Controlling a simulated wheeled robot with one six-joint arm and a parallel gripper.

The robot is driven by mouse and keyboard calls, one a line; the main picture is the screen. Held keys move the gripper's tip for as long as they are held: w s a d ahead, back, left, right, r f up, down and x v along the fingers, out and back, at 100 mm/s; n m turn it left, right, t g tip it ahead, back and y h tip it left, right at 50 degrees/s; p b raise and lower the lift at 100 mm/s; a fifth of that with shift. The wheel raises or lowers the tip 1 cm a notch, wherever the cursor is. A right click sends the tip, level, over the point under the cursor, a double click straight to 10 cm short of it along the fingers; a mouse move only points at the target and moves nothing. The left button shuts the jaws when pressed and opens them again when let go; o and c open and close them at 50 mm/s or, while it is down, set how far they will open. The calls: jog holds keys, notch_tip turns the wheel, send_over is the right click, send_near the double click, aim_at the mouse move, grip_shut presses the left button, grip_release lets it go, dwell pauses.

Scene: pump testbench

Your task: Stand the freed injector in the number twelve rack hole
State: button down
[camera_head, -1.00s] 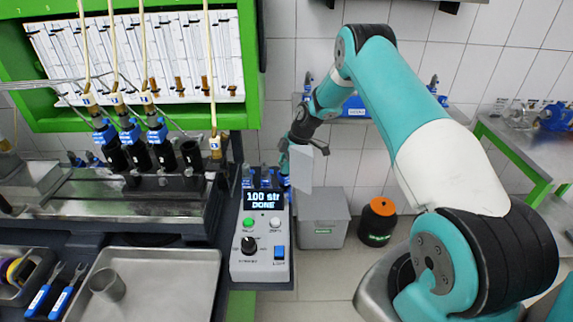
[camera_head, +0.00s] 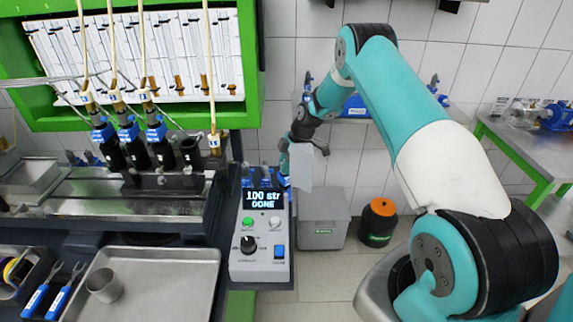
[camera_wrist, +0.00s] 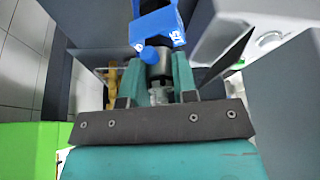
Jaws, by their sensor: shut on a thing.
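My gripper (camera_wrist: 158,88) is shut on the injector (camera_wrist: 160,62), a dark cylinder between the two teal fingers in the wrist view. A blue collar with a white number mark (camera_wrist: 158,24) is at its upper part in that view. In the head view my gripper (camera_head: 284,166) is small, beyond the control box, partly covered by a pale plate on my wrist. Two blue-topped injectors (camera_head: 266,177) stand behind the control box. The number twelve rack hole cannot be made out; the box hides that area.
The control box (camera_head: 262,262) reads "100 str DONE". Several injectors (camera_head: 157,146) stand on the testbench at left, with hoses above. A metal tray (camera_head: 178,285) holds a cup (camera_head: 104,286). A grey bin (camera_head: 323,220) and black-orange container (camera_head: 378,222) stand on the floor.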

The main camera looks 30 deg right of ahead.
jog(key=shift+f+b, duration=0.3)
jog(key=shift+f, duration=0.1)
jog(key=c, duration=1.2)
grip_release()
jog(key=shift+r, duration=0.1)
jog(key=shift+p+v, duration=2.2)
jog(key=shift+v, duration=3.3)
jog(key=shift+a, duration=0.1)
jog(key=s+a+r+m+b, duration=0.1)
jog(key=s+a+r+b, duration=0.1)
jog(key=s+a+r, duration=0.45)
jog(key=s+a+r+m+b, duration=0.1)
jog(key=s+a+r+m, duration=0.15)
jog(key=a, duration=0.65)
jog(key=s+a+r+b, duration=0.2)
jog(key=s+a+r, duration=0.2)
jog(key=a+r, duration=0.3)
jog(key=s+a+m+b, duration=0.1)
jog(key=s+a, duration=0.1)
jog(key=s, duration=0.5)
jog(key=s+a+m+g+b, duration=0.1)
jog(key=s+a, duration=0.2)
jog(key=s, duration=0.4)
jog(key=s+a+m+b, duration=0.1)
jog(key=s+a, duration=0.2)
jog(key=s, duration=0.4)
jog(key=shift+s+f+m, duration=0.2)
jog(key=shift+s+m, duration=0.1)
jog(key=shift+m, duration=0.05)
